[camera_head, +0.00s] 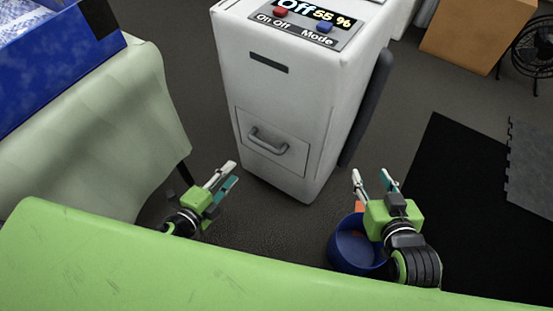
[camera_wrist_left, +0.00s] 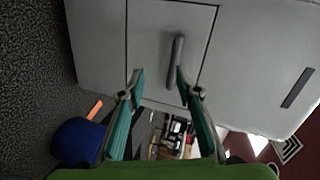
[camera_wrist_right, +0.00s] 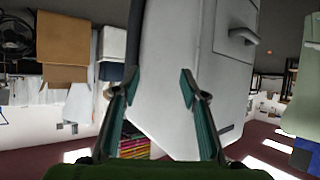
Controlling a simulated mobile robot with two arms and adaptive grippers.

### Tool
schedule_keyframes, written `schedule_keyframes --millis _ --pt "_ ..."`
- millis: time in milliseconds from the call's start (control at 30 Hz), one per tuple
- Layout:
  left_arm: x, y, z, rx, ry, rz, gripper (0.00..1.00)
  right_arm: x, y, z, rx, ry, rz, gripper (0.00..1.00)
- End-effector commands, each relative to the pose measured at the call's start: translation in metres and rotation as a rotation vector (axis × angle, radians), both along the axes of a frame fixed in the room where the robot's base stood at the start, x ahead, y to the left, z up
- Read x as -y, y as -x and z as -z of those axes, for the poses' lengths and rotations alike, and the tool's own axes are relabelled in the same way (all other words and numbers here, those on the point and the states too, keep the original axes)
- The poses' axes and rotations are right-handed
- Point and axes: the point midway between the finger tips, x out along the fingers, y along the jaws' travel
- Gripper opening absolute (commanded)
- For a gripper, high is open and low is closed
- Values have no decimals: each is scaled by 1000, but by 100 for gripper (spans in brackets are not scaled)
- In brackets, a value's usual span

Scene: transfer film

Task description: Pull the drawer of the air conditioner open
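The air conditioner (camera_head: 290,85) is a tall white box with a control panel on top reading "Off 55 %". Its drawer (camera_head: 290,150) is low on the front face, looks closed, and has a grey handle (camera_head: 267,140). My left gripper (camera_head: 226,174) is open and empty, in front and to the left of the drawer. In the left wrist view the handle (camera_wrist_left: 175,62) lies ahead between the open fingertips, apart from them. My right gripper (camera_head: 373,181) is open and empty, right of the unit. In the right wrist view the handle (camera_wrist_right: 243,36) is at upper right.
A blue round container (camera_head: 352,246) stands on the floor beside my right gripper. A cloth-covered table (camera_head: 110,130) with a blue box (camera_head: 60,60) is at left. A black mat (camera_head: 445,190), cardboard box (camera_head: 470,35) and fan (camera_head: 533,45) are at right. Floor before the drawer is clear.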

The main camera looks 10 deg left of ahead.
Motion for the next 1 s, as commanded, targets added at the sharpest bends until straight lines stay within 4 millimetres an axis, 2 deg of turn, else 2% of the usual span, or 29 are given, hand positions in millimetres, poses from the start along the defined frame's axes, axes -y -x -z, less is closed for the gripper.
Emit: schedule_keyframes --millis 33,100,200,367,567,800,1000 --pt "3 -3 3 41 -39 35 31 0 1 -7 39 -8 0 40" --pt "8 -6 -7 84 -83 71 31 0 3 -27 76 -17 -1 40" --pt "12 -8 -16 119 -123 102 31 0 5 -45 107 -23 -1 40" --pt "16 -16 -20 133 -135 113 31 -1 4 -57 140 -31 -3 40" --pt "27 -49 -12 133 -134 112 31 -6 -4 -76 233 -54 -9 40" --pt "44 -96 -1 131 -133 110 31 -13 -14 -114 413 -100 -20 40" --pt "54 -124 6 129 -132 110 31 -18 -15 -145 551 -136 -28 40"
